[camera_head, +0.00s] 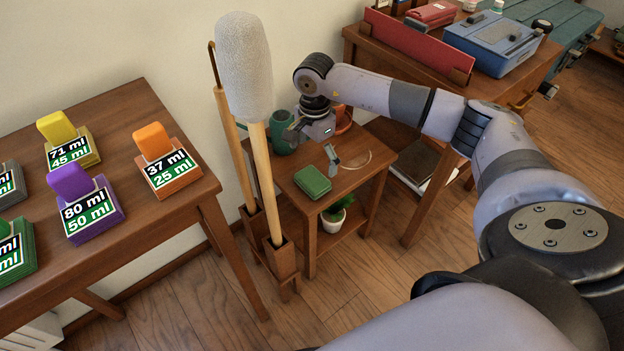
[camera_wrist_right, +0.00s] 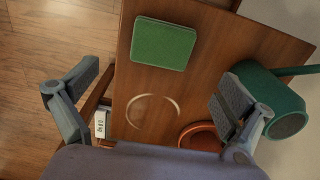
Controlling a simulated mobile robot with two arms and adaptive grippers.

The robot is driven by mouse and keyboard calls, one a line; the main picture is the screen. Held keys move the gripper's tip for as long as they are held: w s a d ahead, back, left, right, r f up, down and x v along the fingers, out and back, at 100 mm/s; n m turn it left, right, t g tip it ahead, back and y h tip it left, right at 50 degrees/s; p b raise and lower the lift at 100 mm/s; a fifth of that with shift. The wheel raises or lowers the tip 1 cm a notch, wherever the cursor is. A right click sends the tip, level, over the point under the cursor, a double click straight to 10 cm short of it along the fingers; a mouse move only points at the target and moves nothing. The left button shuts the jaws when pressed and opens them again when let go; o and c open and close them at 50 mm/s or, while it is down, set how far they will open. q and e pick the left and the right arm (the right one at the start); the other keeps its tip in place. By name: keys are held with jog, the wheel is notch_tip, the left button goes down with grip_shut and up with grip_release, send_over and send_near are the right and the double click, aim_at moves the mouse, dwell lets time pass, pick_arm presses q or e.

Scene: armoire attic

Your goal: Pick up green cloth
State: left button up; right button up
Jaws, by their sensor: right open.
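The green cloth (camera_head: 312,182) is a small folded rectangular pad lying flat on a small wooden side table (camera_head: 352,172). In the right wrist view the cloth (camera_wrist_right: 163,43) lies beyond the fingertips, near the table's edge. My right gripper (camera_head: 322,145) hangs over the table, behind the cloth in the head view. In the right wrist view its two fingers (camera_wrist_right: 155,95) are spread wide with nothing between them. The gripper and cloth are apart. My left gripper is not in view.
A green watering can (camera_wrist_right: 270,100) and an orange-brown pot (camera_wrist_right: 200,136) stand on the side table close to one finger. A long-handled duster (camera_head: 245,65) rises in front-left. A potted plant (camera_head: 335,215) sits on the lower shelf. A table with labelled blocks (camera_head: 130,205) is left.

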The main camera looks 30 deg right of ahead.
aim_at(314, 177)
notch_tip(314, 177, down, 4)
jog(key=shift+r, duration=0.2)
notch_tip(314, 177, down, 3)
jog(key=shift+r+b, duration=0.2)
jog(key=shift+b, duration=0.45)
jog(key=shift+w+f, duration=0.1)
jog(key=shift+f, duration=1.05)
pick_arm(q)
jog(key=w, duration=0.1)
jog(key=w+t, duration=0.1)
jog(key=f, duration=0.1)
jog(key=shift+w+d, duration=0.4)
pick_arm(e)
jog(key=c, duration=1.2)
